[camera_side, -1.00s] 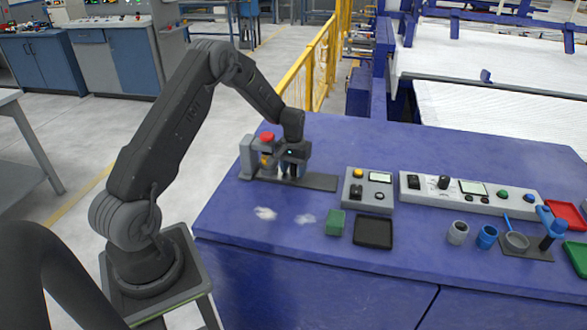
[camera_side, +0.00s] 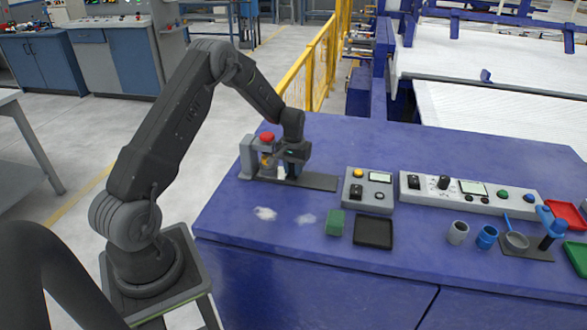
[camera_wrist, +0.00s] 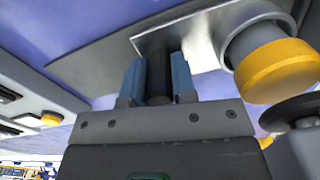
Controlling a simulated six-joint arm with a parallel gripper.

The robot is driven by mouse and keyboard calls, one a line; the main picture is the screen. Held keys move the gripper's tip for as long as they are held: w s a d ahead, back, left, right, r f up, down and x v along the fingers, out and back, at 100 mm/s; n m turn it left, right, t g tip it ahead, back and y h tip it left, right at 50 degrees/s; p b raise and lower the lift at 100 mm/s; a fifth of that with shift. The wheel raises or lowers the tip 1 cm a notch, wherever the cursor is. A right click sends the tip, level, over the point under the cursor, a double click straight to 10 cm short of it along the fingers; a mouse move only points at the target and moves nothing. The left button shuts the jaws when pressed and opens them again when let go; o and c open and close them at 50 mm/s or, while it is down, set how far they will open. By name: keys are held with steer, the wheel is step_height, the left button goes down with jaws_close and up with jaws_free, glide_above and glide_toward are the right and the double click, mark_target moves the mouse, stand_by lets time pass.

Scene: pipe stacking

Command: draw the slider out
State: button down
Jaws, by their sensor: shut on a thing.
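The slider shows in the wrist view as a dark upright post (camera_wrist: 158,78) between my two blue fingers. My gripper (camera_wrist: 158,85) is shut on it. In the side view my gripper (camera_side: 290,172) points down over the dark base plate (camera_side: 322,182), just right of the grey fixture (camera_side: 247,157) with the red knob (camera_side: 267,137). There the slider is mostly hidden by the gripper. A yellow cylinder (camera_wrist: 275,72) in a grey collar is close to the right of my fingers in the wrist view.
A grey control box (camera_side: 368,190) and a long button panel (camera_side: 470,190) stand to the right. A green block (camera_side: 336,222) and a black tray (camera_side: 373,232) lie in front. Cups (camera_side: 458,232) are farther right. The plate's right end is bare.

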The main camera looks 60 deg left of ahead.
mark_target(330, 182)
steer(key=w+d, duration=0.8)
steer(key=shift+d, duration=0.1)
steer(key=shift+w+r, duration=0.1)
steer(key=c, duration=1.1)
jaws_free()
steer(key=shift+o, duration=0.9)
step_height(330, 182, up, 14)
